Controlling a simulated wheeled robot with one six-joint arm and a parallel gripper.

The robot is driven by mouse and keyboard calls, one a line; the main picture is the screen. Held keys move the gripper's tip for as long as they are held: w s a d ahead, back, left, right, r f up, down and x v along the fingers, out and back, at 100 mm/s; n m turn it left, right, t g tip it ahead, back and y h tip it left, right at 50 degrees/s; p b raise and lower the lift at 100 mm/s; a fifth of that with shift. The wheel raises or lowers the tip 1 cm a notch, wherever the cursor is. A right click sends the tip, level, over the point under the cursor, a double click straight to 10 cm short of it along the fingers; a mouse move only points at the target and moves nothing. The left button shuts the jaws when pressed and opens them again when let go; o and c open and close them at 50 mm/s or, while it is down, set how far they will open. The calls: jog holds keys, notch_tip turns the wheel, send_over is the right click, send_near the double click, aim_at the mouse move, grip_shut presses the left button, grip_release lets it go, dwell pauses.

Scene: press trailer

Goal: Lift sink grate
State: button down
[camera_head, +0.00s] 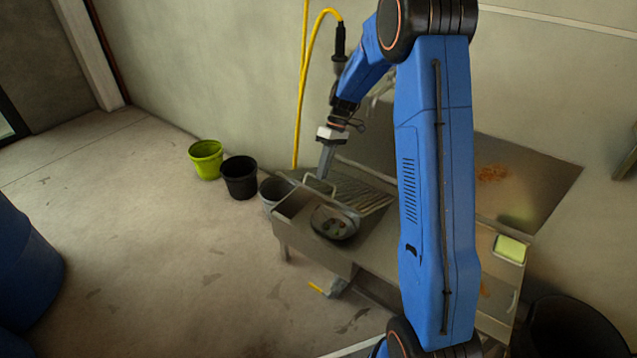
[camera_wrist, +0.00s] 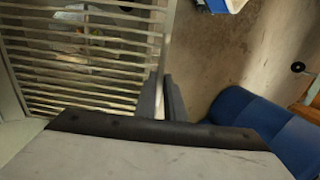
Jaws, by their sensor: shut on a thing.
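The sink grate (camera_head: 362,191) is a grey metal frame with parallel slats, at the sink end of the metal counter. A bent handle (camera_head: 318,184) shows at its left end. My gripper (camera_head: 325,174) points down and is shut at that left end. In the wrist view the grate (camera_wrist: 80,72) fills the upper left, and its side bar runs to my gripper's fingers (camera_wrist: 161,96). The exact grip spot is partly hidden. I cannot tell how far the grate is off the sink.
A round basin (camera_head: 334,222) with small coloured things lies in front of the grate. Green (camera_head: 206,160), black (camera_head: 240,177) and grey (camera_head: 272,190) buckets stand left of the sink. A yellow hose (camera_head: 299,100) hangs behind. A tray with a yellow-green block (camera_head: 510,248) lies at right.

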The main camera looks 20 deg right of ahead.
jog(key=shift+w+d+r, duration=0.15)
jog(key=shift+w+d, duration=0.3)
jog(key=shift+d, duration=0.25)
jog(key=c, duration=1.8)
grip_release()
jog(key=shift+d, duration=0.15)
jog(key=shift+c, duration=0.2)
jog(key=shift+a, duration=0.2)
jog(key=shift+r, duration=0.15)
notch_tip(320, 180, up, 10)
jog(key=shift+f, duration=0.2)
